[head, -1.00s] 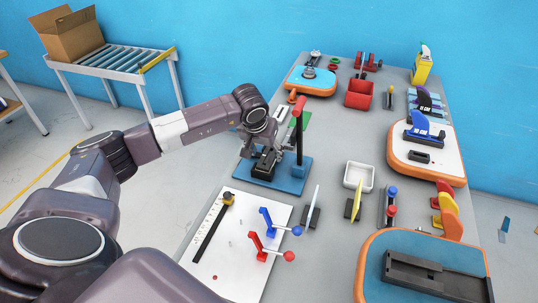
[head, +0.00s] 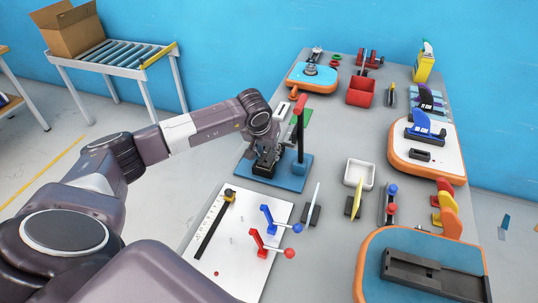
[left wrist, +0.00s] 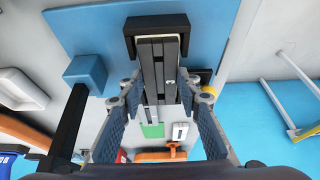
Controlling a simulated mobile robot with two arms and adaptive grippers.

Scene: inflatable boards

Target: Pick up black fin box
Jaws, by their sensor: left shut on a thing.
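The black fin box (head: 264,166) is at the blue base plate (head: 290,184), near the far-left side of the table. In the left wrist view the fin box (left wrist: 158,66) is a dark, grooved bar whose end sits within a black U-shaped bracket (left wrist: 130,42). My left gripper (head: 265,152) is over it from above. In the left wrist view the fingers of this gripper (left wrist: 160,92) are shut on the two sides of the box. I cannot tell whether the box is clear of its bracket. My right gripper is not in view.
A dark post with a red handle (head: 300,104) stands on the plate, right beside my left gripper. A white board (head: 232,252) with red and blue clamps lies nearer. A white tray (head: 359,173) and orange-rimmed boards (head: 420,175) are to the right.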

